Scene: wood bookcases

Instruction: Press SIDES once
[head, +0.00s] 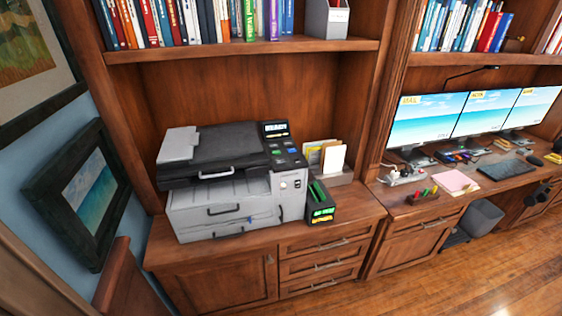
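A grey and black printer (228,185) stands on the wooden cabinet top, left of the middle in the head view. Its control panel (284,152) is on the right of its top, with a small lit screen (275,129) and several coloured buttons below it. The button labels are too small to read, so I cannot tell which one is SIDES. Neither of my grippers shows in the head view.
A black box with green items (320,204) stands just right of the printer, with a paper holder (333,160) behind it. A bookshelf (240,50) hangs above. A desk with several monitors (422,122) is at right. Open wood floor (450,270) lies in front.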

